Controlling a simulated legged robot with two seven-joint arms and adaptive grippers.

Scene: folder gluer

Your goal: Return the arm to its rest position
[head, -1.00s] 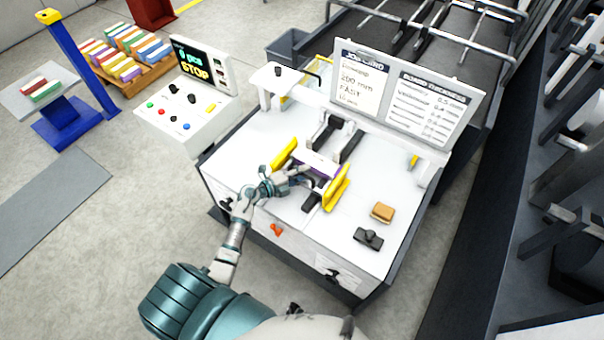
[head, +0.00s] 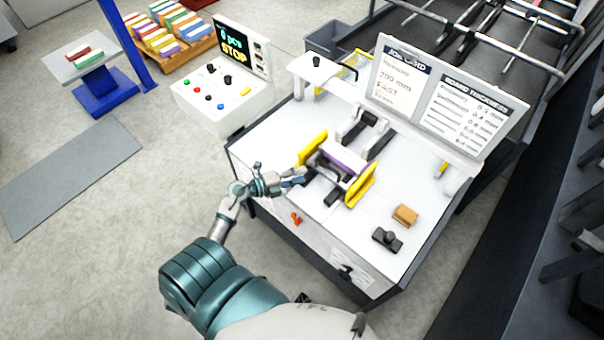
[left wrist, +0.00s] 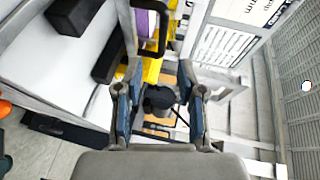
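My left arm comes in from the bottom of the head view. My left gripper (head: 298,178) is at the front left edge of the white machine table (head: 268,140), just left of the yellow guides. In the left wrist view its two fingers (left wrist: 160,82) are apart with nothing held between them. The purple-and-white stack (head: 343,160) lies between the left yellow guide (head: 311,148) and the right yellow guide (head: 361,187), apart from the gripper. My right gripper is not in view.
A control panel (head: 215,95) with a STOP screen stands at the left of the table. A sign board (head: 440,95) stands at the back.

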